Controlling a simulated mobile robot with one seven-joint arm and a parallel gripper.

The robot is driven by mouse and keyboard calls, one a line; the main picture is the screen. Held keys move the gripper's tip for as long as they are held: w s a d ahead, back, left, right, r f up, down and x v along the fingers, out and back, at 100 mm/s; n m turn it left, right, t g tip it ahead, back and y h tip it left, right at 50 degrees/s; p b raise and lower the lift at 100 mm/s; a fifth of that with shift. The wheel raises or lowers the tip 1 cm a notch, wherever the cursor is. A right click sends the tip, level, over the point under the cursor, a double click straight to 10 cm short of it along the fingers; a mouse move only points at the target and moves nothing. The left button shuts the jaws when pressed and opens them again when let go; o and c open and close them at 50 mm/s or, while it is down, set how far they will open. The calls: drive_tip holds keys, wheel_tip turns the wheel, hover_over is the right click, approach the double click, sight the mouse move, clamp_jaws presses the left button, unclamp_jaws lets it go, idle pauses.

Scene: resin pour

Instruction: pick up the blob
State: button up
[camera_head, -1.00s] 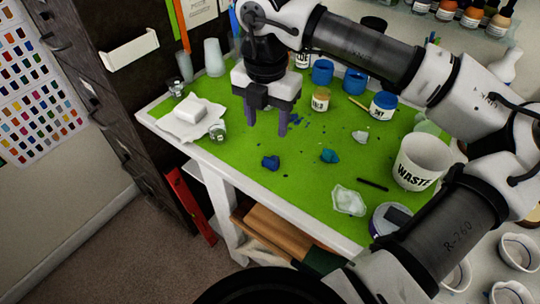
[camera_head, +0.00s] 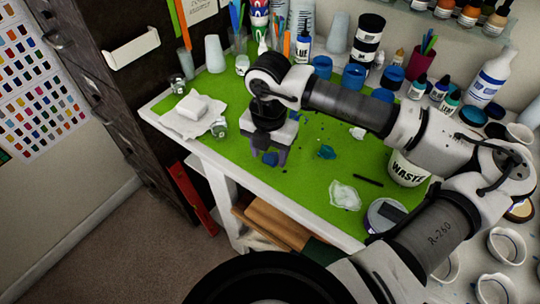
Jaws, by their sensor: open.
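A dark blue blob (camera_head: 270,159) lies on the green mat (camera_head: 310,190) near the table's front edge. My gripper (camera_head: 268,155) is open and points down over it. One finger shows on each side of the blob in the picture. I cannot tell whether the fingers touch the blob or how high the tips are above the mat. A teal blob (camera_head: 326,152) lies apart to the right.
A crumpled clear piece (camera_head: 345,195), a black stick (camera_head: 368,180) and a WASTE cup (camera_head: 408,168) are to the right. A white block (camera_head: 192,107) on paper lies left. Jars and bottles crowd the back. The mat's front is mostly clear.

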drive_tip(key=shift+c, duration=0.4)
clamp_jaws()
wheel_tip(320, 180, up, 20)
drive_tip(key=b, duration=0.3)
wheel_tip(320, 180, up, 5)
drive_tip(key=p, duration=0.3)
hover_over(269, 155)
drive_tip(key=w, duration=0.2)
drive_tip(key=shift+s+d, duration=0.15)
drive_tip(key=shift+d, duration=0.3)
